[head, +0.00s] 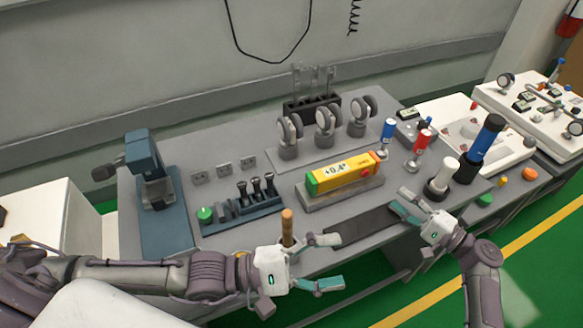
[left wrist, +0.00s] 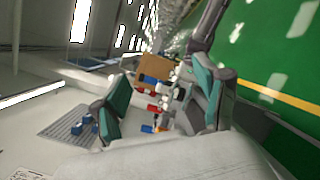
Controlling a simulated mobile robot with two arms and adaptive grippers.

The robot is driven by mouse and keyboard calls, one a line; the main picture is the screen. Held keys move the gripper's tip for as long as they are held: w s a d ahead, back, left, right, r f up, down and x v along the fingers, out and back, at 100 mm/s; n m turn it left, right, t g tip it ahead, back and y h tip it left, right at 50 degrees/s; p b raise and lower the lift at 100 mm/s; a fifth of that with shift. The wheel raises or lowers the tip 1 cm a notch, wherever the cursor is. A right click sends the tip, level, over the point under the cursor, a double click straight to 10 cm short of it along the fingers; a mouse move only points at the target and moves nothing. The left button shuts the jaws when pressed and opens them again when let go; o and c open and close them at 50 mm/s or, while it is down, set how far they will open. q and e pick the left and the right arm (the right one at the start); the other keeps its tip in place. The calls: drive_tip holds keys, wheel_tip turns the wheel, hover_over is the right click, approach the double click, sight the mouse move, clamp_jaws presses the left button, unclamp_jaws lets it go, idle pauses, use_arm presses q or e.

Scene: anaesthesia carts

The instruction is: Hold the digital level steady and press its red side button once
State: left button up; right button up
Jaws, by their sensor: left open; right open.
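The digital level (head: 343,174) is a yellow bar with a "+0.4°" display and a green left end.
A wooden handle (head: 287,228) stands upright beside my left gripper. A blue-topped tool (head: 389,130) and a red-topped tool (head: 422,138) stand right of the level. A black-and-blue cylinder (head: 482,148) stands further right. Dial gauges (head: 325,121) stand behind. A dark strip (head: 370,226) lies in front.

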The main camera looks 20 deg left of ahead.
use_arm(q)
drive_tip(key=w+r+m, duration=0.4)
drive_tip(key=r+m, duration=0.4)
drive_tip(key=m, duration=0.2)
drive_tip(key=n+t+y, duration=0.1)
drive_tip(key=n+y, duration=0.6)
drive_tip(key=n, duration=1.8)
approach(339, 168)
drive_tip(key=x, duration=0.9)
drive_tip(key=shift+w+d+f, duration=0.15)
drive_tip(key=shift+d, duration=0.1)
